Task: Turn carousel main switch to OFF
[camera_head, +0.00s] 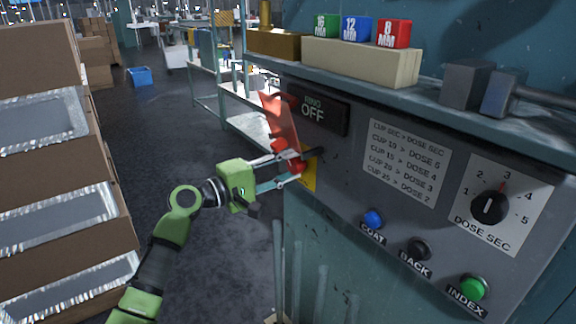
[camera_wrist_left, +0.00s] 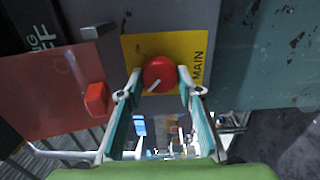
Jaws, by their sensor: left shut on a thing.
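The main switch is a round red knob (camera_wrist_left: 159,72) on a yellow plate (camera_wrist_left: 208,42) marked MAIN. A small word, apparently ON, shows on the plate's upper left in the wrist view. The knob's white line points to the lower left there. My left gripper (camera_head: 293,169) is shut on the knob, one finger on each side, at the left end of the grey control panel (camera_head: 350,170). In the head view the fingers partly hide the knob and the yellow plate (camera_head: 309,180). My right gripper is not in view.
A red flap (camera_head: 281,116) with a red block (camera_wrist_left: 96,99) stands out beside the switch, close to my fingers. A dark sign reading OFF (camera_head: 318,111) is above. The dial (camera_head: 490,207) and coloured buttons are to the right. Stacked boxes (camera_head: 50,160) stand at left.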

